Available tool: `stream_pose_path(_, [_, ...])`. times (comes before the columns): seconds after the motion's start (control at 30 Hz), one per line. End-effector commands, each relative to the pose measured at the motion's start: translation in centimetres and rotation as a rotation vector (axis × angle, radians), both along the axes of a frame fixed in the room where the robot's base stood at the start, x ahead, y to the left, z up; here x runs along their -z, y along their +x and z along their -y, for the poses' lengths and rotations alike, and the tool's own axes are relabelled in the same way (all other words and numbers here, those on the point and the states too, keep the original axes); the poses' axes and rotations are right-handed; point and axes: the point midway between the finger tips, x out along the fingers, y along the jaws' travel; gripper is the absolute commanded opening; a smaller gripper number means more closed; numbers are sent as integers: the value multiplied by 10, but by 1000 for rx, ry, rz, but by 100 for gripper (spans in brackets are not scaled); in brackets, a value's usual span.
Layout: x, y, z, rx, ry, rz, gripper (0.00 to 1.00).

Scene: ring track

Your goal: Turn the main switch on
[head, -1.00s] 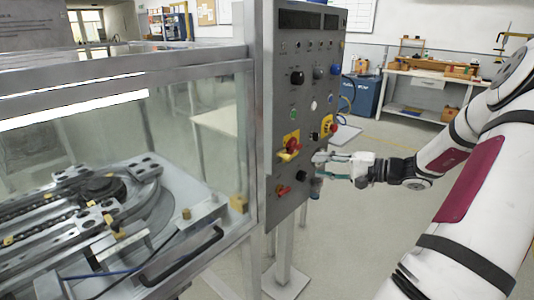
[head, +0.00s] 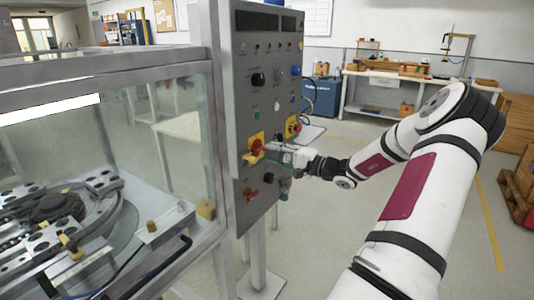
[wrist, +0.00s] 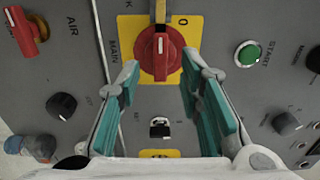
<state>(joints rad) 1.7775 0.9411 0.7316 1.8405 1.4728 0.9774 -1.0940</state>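The main switch (head: 256,146) is a red knob on a yellow plate on the grey control panel (head: 236,80). In the wrist view the red knob (wrist: 161,56) is at top centre, with "MAIN" to its left and "0" to its right on the plate. A narrow yellow bar (wrist: 160,11) meets the knob at the picture's top. My gripper (head: 274,155) is in front of the panel beside the switch. In the wrist view my gripper (wrist: 159,64) is open, its teal fingers on either side of the knob. Contact with the knob cannot be told.
A red AIR knob (wrist: 22,30) is left and a green START button (wrist: 248,54) right in the wrist view. A black key switch (wrist: 160,128) lies between the fingers. A glass-walled track case (head: 105,85) stands left of the panel. Open floor (head: 340,215) lies to the right.

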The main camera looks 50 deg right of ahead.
Motion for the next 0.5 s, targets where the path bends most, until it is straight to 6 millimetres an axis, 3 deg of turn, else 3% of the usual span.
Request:
stream_pose_path(0.2, [0,26,-2,0,-1,0,33])
stream_pose_path(0.5, [0,32,-2,1,-1,-1,33])
